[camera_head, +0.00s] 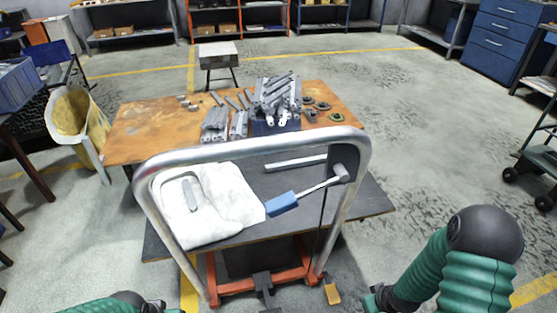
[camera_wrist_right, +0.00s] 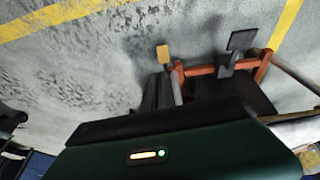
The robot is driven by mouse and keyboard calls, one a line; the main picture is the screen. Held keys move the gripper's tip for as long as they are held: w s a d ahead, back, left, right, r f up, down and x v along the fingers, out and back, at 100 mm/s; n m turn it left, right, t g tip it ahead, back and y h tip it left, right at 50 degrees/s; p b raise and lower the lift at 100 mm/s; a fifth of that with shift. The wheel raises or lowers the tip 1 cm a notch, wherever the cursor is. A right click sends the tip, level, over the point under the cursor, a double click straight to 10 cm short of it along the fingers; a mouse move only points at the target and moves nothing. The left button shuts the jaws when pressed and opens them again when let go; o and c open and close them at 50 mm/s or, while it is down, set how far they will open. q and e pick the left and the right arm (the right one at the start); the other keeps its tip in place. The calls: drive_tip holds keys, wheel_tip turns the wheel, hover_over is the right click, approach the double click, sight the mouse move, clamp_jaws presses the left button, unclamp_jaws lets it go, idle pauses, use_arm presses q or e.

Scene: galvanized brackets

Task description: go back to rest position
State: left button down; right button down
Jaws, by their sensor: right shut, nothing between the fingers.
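My right arm comes in at the lower right of the head view, and its gripper (camera_head: 374,300) is low at the bottom edge, partly cut off. It is shut and empty, clear of the cart. My left gripper (camera_head: 152,305) barely shows at the bottom left edge; its fingers cannot be made out. The right wrist view shows a dark green housing with small lights, and no clear fingertips.
A cart with a bent metal tube handle (camera_head: 250,140) stands in front of me. It carries a white cloth (camera_head: 215,210) and a blue-handled hammer (camera_head: 281,204). Its orange base (camera_head: 240,288) is low ahead. A yellow sack (camera_head: 75,115) stands left.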

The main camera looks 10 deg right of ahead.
drive_tip(key=s+a+r+p, duration=0.1)
drive_tip(key=a+r+p, duration=0.3)
drive_tip(key=r, duration=0.9)
drive_tip(key=s+a+r+m+g+p, duration=0.1)
drive_tip(key=a+r+p, duration=0.4)
drive_tip(key=r, duration=0.8)
drive_tip(key=s+a+r+p, duration=0.3)
drive_tip(key=a+r+p, duration=0.2)
drive_tip(key=r+p, duration=0.5)
drive_tip(key=v, duration=0.3)
drive_tip(key=shift+r, duration=0.45)
drive_tip(key=shift+w+a, duration=0.15)
drive_tip(key=shift+w, duration=0.05)
drive_tip(key=shift+s+r, duration=0.1)
drive_tip(key=shift+s, duration=0.05)
